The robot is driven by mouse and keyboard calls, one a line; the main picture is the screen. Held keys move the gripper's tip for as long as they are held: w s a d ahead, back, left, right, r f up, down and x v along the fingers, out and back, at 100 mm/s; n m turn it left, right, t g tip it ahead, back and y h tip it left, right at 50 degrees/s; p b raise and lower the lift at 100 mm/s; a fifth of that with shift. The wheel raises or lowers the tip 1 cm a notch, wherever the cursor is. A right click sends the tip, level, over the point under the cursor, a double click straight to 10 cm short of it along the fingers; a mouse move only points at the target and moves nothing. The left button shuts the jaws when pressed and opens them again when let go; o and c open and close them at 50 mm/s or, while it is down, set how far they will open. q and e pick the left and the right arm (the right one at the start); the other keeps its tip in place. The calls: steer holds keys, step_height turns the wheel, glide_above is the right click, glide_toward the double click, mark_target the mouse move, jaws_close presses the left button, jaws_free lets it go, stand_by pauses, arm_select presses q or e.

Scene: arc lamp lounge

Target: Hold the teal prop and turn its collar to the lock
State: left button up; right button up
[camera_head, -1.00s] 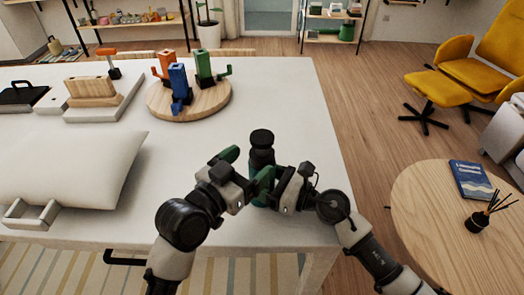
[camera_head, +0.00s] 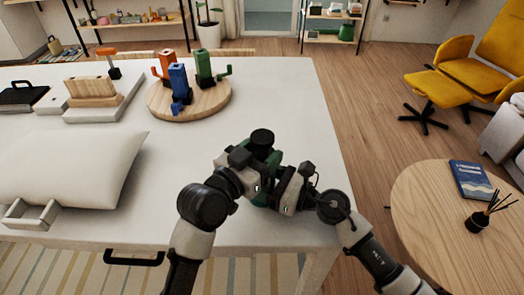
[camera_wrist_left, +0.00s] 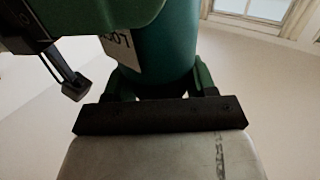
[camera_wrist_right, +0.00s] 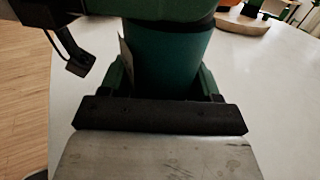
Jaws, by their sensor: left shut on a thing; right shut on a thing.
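The teal prop (camera_wrist_left: 165,52) stands about upright at the right part of the white table. Its black round top (camera_head: 262,137) shows in the head view; most of its body is hidden by my grippers. My left gripper (camera_head: 262,154) is shut on the prop's upper part. My right gripper (camera_head: 264,188) is shut on it lower down. In the right wrist view the teal body (camera_wrist_right: 165,62) sits between the fingers, below a dark ring. A pale label (camera_wrist_left: 120,50) with partly hidden lettering shows in the left wrist view. The prop's base is hidden.
A round wooden board (camera_head: 216,106) with orange, blue and green props stands at the back of the white table (camera_head: 290,90). A white cushion (camera_head: 75,165) lies at left. A round wooden side table (camera_head: 430,215) stands at right, apart from the white table.

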arm_select(q)
steer(key=shift+m+g+h, duration=0.3)
arm_select(e)
steer(key=shift+a, duration=0.1)
arm_select(q)
steer(key=m+g+h, duration=0.4)
steer(key=g, duration=0.1)
arm_select(e)
steer(key=shift+s+a, duration=0.1)
arm_select(q)
steer(key=shift+f+m+g+h, duration=0.1)
steer(key=shift+m+g+h, duration=0.4)
steer(key=shift+m+g, duration=0.85)
arm_select(e)
steer(key=shift+s, duration=0.1)
arm_select(q)
steer(key=shift+s+g, duration=0.1)
steer(key=shift+g, duration=0.55)
steer(key=o, duration=0.9)
steer(key=shift+d, duration=0.1)
